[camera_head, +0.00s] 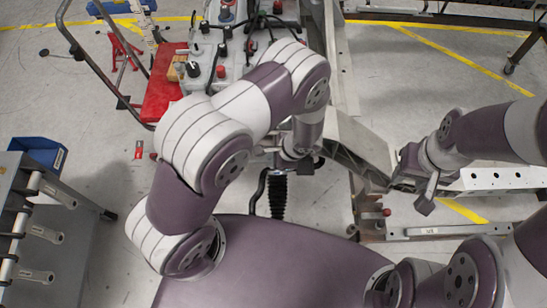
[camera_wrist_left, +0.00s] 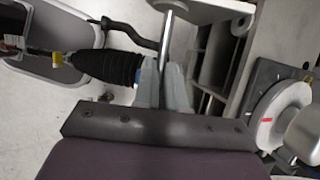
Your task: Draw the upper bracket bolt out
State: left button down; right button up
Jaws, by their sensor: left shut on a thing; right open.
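The upper bracket bolt shows in the left wrist view as a smooth silver shaft (camera_wrist_left: 168,30). In the head view my left gripper (camera_head: 303,163) is beside the chassis, and my own wrist hides the bolt. My right gripper (camera_head: 426,190) is open and empty by the chassis rail at the right.
A black ribbed boot (camera_head: 278,196) is close to my left gripper; a thin curved dark arm (camera_wrist_left: 128,32) passes near the bolt. The pale chassis beam (camera_head: 355,140) is right of it.

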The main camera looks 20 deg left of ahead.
pick_arm(q)
jog(key=shift+w+d+f+b, duration=0.15)
jog(key=shift+d+b, duration=0.1)
jog(key=shift+b, duration=0.15)
jog(key=shift+d, duration=0.1)
jog(key=shift+r, duration=0.2)
jog(key=c, duration=1.2)
grip_release()
jog(key=shift+d, duration=0.1)
jog(key=b+v, duration=0.1)
jog(key=v, duration=1.1)
jog(key=shift+d+r, duration=0.15)
jog(key=shift+r, duration=0.2)
